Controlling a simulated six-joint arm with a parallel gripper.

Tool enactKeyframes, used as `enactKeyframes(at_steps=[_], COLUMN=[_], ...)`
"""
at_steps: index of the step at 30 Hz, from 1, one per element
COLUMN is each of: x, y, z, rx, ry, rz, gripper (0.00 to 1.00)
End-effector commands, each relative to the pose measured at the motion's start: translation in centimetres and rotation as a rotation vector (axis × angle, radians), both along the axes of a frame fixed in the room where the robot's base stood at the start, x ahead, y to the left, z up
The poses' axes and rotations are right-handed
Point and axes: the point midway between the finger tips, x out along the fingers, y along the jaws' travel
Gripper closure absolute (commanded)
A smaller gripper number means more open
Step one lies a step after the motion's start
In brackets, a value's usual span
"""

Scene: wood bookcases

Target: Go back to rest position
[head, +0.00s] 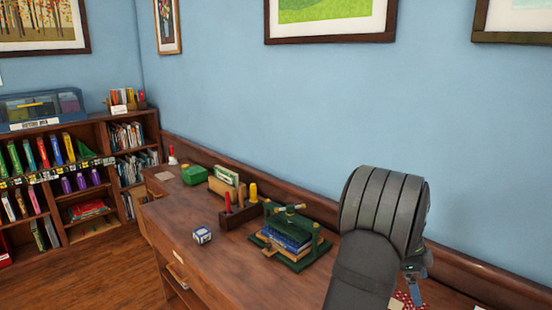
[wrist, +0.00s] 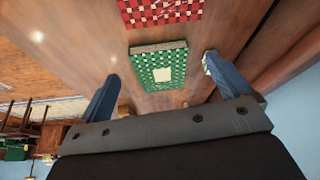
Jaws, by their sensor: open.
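My gripper (wrist: 160,67) shows in the wrist view with its two blue fingers spread wide apart and nothing held between them. In the head view my dark grey arm stands at the right, and part of the gripper (head: 416,288) shows low beside it, pointing down over the wooden desk (head: 215,270). A green checkered block or book (wrist: 143,67) with a pale square in its middle lies beyond the fingertips, apart from them.
A red checkered piece (wrist: 160,12) lies farther off. On the desk are a green press (head: 290,238) with blue books, a tool holder (head: 238,214), a small blue-white box (head: 202,235) and a green box (head: 194,175). A bookcase (head: 62,190) stands left. The front desk area is clear.

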Motion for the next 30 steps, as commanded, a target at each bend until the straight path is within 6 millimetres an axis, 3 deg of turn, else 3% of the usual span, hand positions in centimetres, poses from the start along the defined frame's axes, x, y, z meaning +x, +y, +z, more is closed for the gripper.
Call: enactKeyframes(at_steps=[30], x=[2.2], y=[-6.9], z=[-2.1], rx=[0.001], ry=[0.0], rz=[0.742], gripper=[0.06])
